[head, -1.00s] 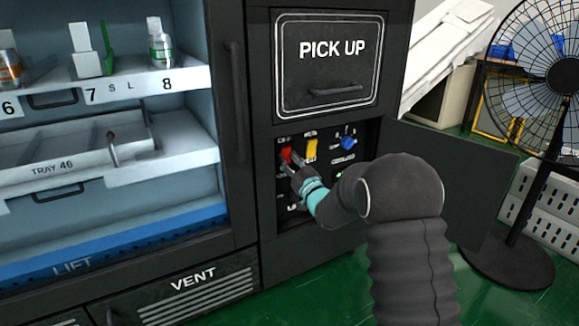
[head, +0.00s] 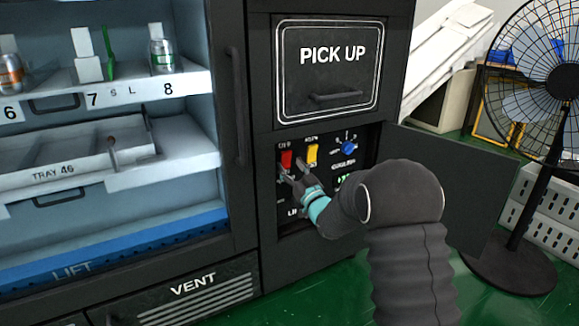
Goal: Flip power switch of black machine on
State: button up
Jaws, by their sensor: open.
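The black vending machine (head: 230,60) fills the left and middle of the head view. Its control panel (head: 325,145) lies below the PICK UP door, behind a small door swung open to the right. A red switch (head: 286,160) sits at the panel's upper left, with a yellow switch (head: 312,153) right of it and a blue knob (head: 348,146) farther right. My gripper (head: 290,176) is in front of the panel, open, with its fingertips just below the red switch. Whether they touch it I cannot tell. My gripper and arm hide the panel's lower part.
The open panel door (head: 450,175) stands right of my arm. A black fan (head: 535,110) stands at the far right, near white perforated crates (head: 550,205). The PICK UP door (head: 328,68) is shut. Some green floor (head: 310,300) in front is clear.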

jog(key=v, duration=1.1)
jog(key=shift+s, duration=0.1)
